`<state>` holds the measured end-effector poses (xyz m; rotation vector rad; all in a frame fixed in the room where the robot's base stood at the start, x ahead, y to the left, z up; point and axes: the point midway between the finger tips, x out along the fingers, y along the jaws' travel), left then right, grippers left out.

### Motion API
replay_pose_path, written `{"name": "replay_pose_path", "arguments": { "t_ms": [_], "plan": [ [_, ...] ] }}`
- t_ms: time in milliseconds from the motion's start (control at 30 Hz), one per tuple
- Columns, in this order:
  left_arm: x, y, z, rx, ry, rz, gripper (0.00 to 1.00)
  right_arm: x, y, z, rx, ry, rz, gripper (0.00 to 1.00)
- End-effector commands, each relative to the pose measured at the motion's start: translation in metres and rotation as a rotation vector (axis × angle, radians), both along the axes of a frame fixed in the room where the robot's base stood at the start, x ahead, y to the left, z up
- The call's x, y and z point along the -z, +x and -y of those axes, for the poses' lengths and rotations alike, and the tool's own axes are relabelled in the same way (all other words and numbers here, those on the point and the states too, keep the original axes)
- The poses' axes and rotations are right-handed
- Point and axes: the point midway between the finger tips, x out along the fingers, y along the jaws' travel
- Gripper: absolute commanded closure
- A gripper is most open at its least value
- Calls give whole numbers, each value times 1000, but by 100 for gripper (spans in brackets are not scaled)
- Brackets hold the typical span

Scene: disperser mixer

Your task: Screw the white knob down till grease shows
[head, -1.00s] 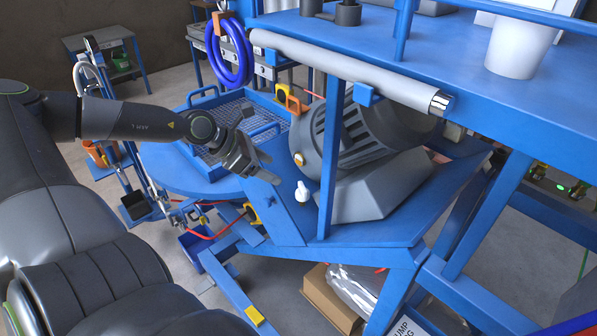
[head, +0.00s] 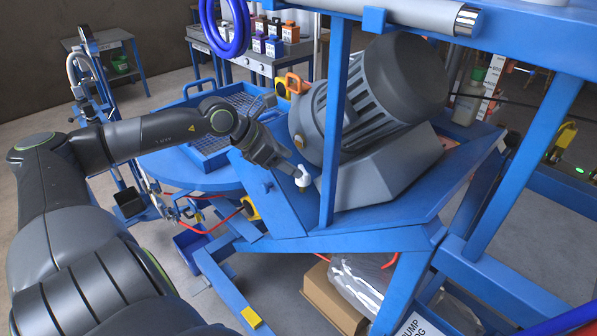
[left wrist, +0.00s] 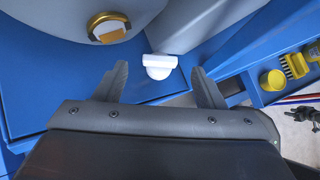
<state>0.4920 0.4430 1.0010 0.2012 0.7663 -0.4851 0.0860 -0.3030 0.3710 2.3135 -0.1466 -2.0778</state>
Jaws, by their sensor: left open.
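The white knob (head: 303,176) stands on the blue frame beside the grey motor housing. It also shows in the left wrist view (left wrist: 159,66), just beyond and between the fingertips. My left gripper (head: 290,170) is open and close to the knob; in the left wrist view its two fingers (left wrist: 160,80) stand wide apart with nothing between them. Whether a finger touches the knob I cannot tell. No grease can be made out at the knob. My right gripper is not in view.
The large grey motor (head: 385,95) stands right behind the knob, with a brass-coloured cap (left wrist: 108,27) near it. A blue upright post (head: 335,120) rises to the right. A blue basket tray (head: 205,150) lies behind my left arm.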

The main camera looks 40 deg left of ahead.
Motion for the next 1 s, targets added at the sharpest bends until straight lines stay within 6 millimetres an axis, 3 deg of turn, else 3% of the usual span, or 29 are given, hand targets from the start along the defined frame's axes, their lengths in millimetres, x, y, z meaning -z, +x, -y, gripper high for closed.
{"name": "replay_pose_path", "arguments": {
  "t_ms": [400,900,1000],
  "plan": [
    [22,21,12,-1,-2,1,36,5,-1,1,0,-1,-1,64],
    [28,25,14,-2,0,-1,36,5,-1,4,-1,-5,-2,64],
    [28,25,14,-2,0,-1,49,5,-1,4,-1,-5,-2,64]
  ]
}}
